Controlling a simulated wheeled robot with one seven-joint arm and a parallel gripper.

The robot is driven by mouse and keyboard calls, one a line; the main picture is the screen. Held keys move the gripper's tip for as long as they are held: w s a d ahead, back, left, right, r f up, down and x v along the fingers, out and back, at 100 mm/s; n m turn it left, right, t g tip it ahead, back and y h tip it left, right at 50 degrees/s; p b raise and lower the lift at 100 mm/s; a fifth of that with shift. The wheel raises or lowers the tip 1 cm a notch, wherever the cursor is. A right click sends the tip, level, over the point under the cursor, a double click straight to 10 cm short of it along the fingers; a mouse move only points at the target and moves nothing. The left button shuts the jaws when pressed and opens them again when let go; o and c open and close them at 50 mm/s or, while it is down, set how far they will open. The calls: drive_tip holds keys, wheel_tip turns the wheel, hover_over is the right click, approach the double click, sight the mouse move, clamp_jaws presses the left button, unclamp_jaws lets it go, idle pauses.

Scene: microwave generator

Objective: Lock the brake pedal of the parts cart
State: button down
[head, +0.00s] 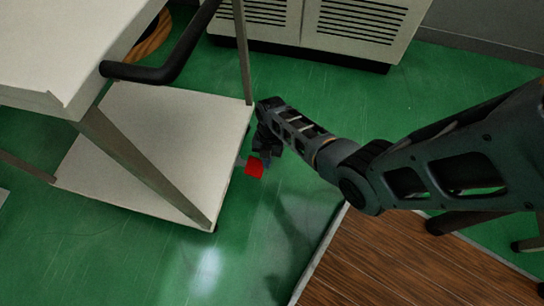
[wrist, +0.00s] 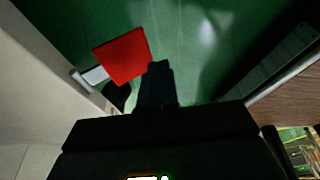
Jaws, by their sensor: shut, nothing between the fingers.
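The parts cart (head: 165,150) stands at the left in the head view, with a pale lower shelf and a black push handle (head: 150,72). Its red brake pedal (head: 254,167) sticks out from the shelf's right edge, low over the floor. In the wrist view the red pedal (wrist: 122,56) sits on a short metal arm (wrist: 94,76) beside the cart's edge. My gripper (head: 267,157) is shut and empty, right beside the pedal. In the wrist view its fingertips (wrist: 159,68) overlap the pedal's lower right corner; I cannot tell whether they touch it.
A wooden-topped surface (head: 385,262) lies at the lower right, close to my arm. A pale vented cabinet (head: 335,25) stands at the back. Green floor is open between them. A dark caster (wrist: 117,95) shows below the pedal in the wrist view.

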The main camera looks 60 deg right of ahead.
drive_tip(key=s+d+r+p, duration=0.3)
drive_tip(key=d+r+p, duration=0.1)
drive_tip(key=r, duration=0.5)
drive_tip(key=shift+r+p, duration=0.35)
drive_tip(key=shift+p, duration=0.1)
drive_tip(key=s+a+r+m+t+h, duration=0.1)
drive_tip(key=s+a+m+t+h, duration=0.2)
drive_tip(key=s+a+m+t, duration=0.55)
drive_tip(key=s+a+r+m+h, duration=0.1)
drive_tip(key=s+a+r+m, duration=0.45)
drive_tip(key=r, duration=0.25)
drive_tip(key=s+r+m+t+p, duration=0.2)
drive_tip(key=r+p, duration=0.4)
drive_tip(key=r, duration=1)
drive_tip(key=s+a+r+m+t+p, duration=0.1)
drive_tip(key=s+r+m+t+p, duration=0.2)
drive_tip(key=r, duration=1.4)
drive_tip(key=s+r+m+t+y+p, duration=0.1)
drive_tip(key=s+r+m+t+p, duration=0.1)
drive_tip(key=r+p, duration=0.9)
wheel_tip(320, 180, up, 6)
drive_tip(key=shift+s+a+f+m, duration=0.25)
drive_tip(key=shift+s+a+m, duration=0.1)
drive_tip(key=shift+s+m, duration=0.15)
